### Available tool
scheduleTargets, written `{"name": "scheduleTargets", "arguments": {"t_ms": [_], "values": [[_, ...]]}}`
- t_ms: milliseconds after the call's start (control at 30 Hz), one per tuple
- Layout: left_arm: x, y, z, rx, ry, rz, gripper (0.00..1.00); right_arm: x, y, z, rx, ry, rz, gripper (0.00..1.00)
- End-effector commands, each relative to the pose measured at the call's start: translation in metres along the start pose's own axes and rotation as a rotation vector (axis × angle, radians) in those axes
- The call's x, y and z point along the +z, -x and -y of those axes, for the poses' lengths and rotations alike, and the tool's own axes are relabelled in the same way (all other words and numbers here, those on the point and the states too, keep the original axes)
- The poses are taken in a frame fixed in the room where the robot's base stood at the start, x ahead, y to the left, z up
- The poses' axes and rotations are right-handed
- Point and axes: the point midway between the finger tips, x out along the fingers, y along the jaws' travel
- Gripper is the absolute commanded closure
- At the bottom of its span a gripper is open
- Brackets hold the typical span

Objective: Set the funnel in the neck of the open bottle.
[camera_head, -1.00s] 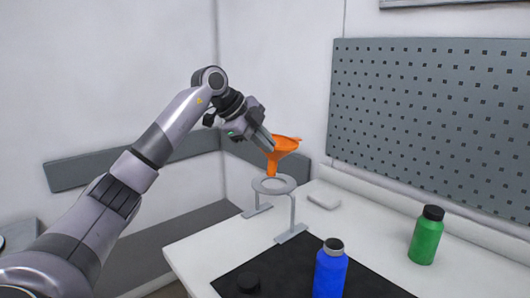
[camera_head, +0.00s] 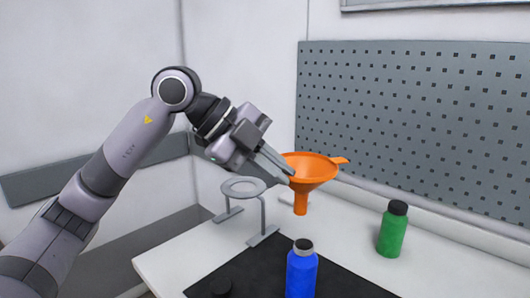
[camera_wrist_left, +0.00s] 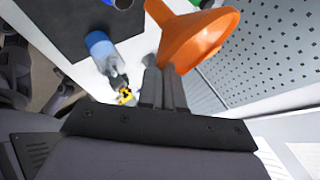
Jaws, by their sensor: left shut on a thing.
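My left gripper (camera_head: 287,170) is shut on the orange funnel (camera_head: 312,168), pinching its rim at the left. The funnel is held upright in the air with its spout down, and it also shows in the left wrist view (camera_wrist_left: 200,38). The blue bottle (camera_head: 301,275) stands upright on the dark mat, nearer than the funnel and lower in the picture. Its neck has a grey rim with a dark top and appears open. The funnel's spout is apart from the bottle. My right gripper is not seen.
A grey ring stand (camera_head: 262,215) with an empty ring stands on the white table left of the funnel. A green bottle (camera_head: 392,230) with a black cap stands at the right. A perforated panel (camera_head: 420,120) rises behind.

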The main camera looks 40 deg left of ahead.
Motion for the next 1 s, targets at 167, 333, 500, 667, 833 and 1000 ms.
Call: {"name": "scheduleTargets", "arguments": {"t_ms": [167, 333, 500, 667, 833, 1000], "values": [[-0.018, -0.002, -0.012, 0.007, -0.028, -0.035, 1.0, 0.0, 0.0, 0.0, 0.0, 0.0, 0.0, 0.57], [-0.022, -0.004, -0.016, 0.008, -0.034, -0.044, 1.0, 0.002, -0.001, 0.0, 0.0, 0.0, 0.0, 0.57], [-0.018, -0.01, -0.022, 0.007, -0.034, -0.044, 1.0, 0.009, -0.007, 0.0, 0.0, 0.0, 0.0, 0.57], [-0.013, -0.019, -0.031, 0.007, -0.034, -0.044, 1.0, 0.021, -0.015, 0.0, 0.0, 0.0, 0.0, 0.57], [-0.007, -0.031, -0.042, 0.006, -0.034, -0.045, 1.0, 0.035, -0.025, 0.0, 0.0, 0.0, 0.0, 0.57], [-0.001, -0.041, -0.052, 0.007, -0.033, -0.043, 1.0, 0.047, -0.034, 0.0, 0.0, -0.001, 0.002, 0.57]]}}
